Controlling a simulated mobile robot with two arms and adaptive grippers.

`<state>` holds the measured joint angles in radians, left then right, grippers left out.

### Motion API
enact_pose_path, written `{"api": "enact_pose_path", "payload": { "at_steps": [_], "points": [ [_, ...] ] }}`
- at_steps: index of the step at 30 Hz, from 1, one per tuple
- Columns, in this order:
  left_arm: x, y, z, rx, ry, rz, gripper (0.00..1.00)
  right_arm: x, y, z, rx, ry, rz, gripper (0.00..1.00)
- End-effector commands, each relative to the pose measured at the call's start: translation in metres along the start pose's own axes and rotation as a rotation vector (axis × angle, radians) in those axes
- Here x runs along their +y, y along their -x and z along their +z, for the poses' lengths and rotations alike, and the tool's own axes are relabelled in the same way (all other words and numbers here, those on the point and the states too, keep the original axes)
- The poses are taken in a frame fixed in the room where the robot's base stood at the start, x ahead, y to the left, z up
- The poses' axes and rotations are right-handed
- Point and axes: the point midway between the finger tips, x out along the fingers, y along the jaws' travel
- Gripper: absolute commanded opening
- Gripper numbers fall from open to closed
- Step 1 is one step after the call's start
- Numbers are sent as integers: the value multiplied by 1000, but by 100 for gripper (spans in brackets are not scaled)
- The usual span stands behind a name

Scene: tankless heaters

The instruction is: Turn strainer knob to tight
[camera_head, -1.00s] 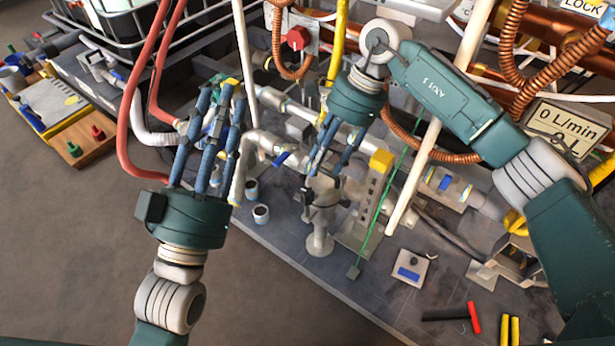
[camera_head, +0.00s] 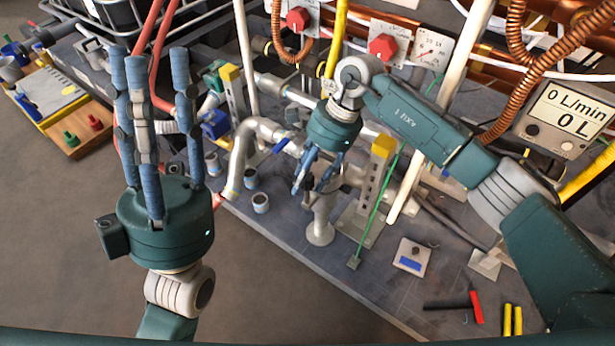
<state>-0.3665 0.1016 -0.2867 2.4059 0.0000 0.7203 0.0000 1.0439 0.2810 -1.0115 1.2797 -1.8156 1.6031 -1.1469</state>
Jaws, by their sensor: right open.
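My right gripper (camera_head: 314,182) is open in the head view, its blue fingers pointing down over a grey metal fitting on the pipe line. That fitting stands on a round grey foot (camera_head: 320,234). The fingers and palm cover much of the fitting, so I cannot clearly make out the strainer knob or whether the fingers touch it. My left gripper (camera_head: 150,65) is at the left, well away from the fitting. Its blue fingers point up, spread apart with nothing between them, so it is open.
A blue valve handle (camera_head: 281,145) and a yellow-topped post (camera_head: 383,147) stand close to the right gripper. Red knobs (camera_head: 383,47) are behind. A red hammer (camera_head: 476,307) lies on the grey platform at lower right. Floor at lower left is clear.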

Motion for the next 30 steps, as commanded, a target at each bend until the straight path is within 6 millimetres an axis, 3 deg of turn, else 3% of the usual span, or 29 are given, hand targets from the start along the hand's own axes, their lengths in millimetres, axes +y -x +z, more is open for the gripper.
{"api": "enact_pose_path", "payload": {
  "at_steps": [6, 12, 21, 26, 30],
  "points": [
    [0, 0, 0, 1, 0, 0, 35, 0, 0, 0, 0, 0, 0, 43],
    [0, 0, 0, 0, 0, 0, 35, 0, 0, 1, -3, 1, -1, 5],
    [0, -2, 4, -19, -1, 0, 35, -2, 2, 4, -8, -16, -14, 4],
    [-2, -2, 30, -134, -7, -4, 35, -1, 3, 6, -10, -71, -36, 4],
    [-6, 1, 62, -279, -15, -8, 35, -1, 4, 7, -11, -156, -71, 4]
  ]
}}
